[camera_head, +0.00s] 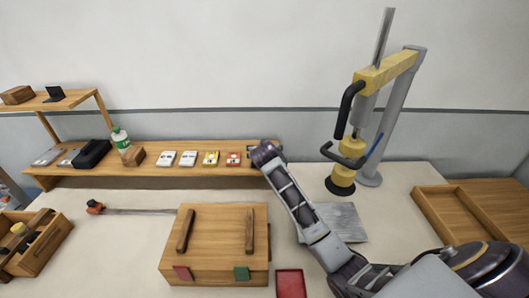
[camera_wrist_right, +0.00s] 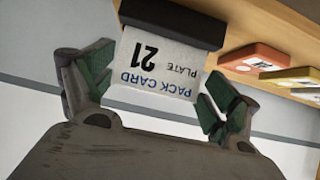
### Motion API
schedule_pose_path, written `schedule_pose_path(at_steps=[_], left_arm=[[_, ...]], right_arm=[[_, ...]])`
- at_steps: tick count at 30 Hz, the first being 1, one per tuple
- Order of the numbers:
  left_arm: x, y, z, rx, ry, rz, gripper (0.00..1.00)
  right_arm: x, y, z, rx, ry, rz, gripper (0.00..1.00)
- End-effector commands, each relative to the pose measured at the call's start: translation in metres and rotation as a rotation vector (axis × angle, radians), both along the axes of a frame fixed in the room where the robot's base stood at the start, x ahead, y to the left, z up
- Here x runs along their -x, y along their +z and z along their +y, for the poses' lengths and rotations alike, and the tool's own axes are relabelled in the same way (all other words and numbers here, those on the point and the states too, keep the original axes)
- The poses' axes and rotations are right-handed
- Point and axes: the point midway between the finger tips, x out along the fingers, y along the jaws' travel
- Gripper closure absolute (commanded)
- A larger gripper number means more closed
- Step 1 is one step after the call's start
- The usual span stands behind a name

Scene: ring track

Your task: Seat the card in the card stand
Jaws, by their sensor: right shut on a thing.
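The card (camera_wrist_right: 155,65) is white with dark print reading "PACK CARD PLATE 21", turned upside down in the right wrist view. A dark block, seemingly the card stand (camera_wrist_right: 172,22), lies along the card's far edge. I cannot tell whether that edge is inside a slot or only against the block. In the head view my right gripper (camera_head: 264,156) is at the right end of the low wooden shelf, hiding most of the card and stand. My left gripper is not in view.
Red (camera_head: 234,159) and yellow (camera_head: 211,159) packs and white packs (camera_head: 188,159) line the low shelf (camera_head: 90,171) left of the gripper. A lidded wooden box (camera_head: 215,240) stands in front. A yellow-and-grey press (camera_head: 365,110) rises at right, close to my arm.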

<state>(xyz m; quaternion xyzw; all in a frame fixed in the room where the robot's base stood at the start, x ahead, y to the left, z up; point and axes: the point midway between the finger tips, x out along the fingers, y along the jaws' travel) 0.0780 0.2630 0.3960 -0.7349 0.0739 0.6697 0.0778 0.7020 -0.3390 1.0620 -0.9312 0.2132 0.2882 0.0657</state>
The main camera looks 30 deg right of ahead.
Motion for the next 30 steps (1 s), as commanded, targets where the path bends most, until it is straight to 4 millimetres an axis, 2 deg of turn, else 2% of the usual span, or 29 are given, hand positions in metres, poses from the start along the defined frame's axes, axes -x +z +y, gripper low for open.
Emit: schedule_pose_path(at_steps=[7, 8, 10, 25, 30], left_arm=[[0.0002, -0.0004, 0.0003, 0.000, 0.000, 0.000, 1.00], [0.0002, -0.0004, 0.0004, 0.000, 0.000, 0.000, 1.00], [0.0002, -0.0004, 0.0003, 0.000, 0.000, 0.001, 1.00], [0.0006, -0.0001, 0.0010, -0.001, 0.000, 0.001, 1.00], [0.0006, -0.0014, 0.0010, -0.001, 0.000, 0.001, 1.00]], right_arm=[[-0.0001, -0.0030, 0.0002, 0.000, 0.000, 0.000, 0.21], [-0.0001, -0.0025, 0.0000, 0.000, 0.000, 0.000, 0.08], [-0.0001, -0.0024, 0.0001, 0.000, 0.000, 0.000, 0.00], [-0.0002, 0.0013, 0.0000, 0.000, 0.000, -0.001, 0.00], [0.0057, 0.0049, 0.0035, -0.001, 0.000, -0.002, 0.00]])
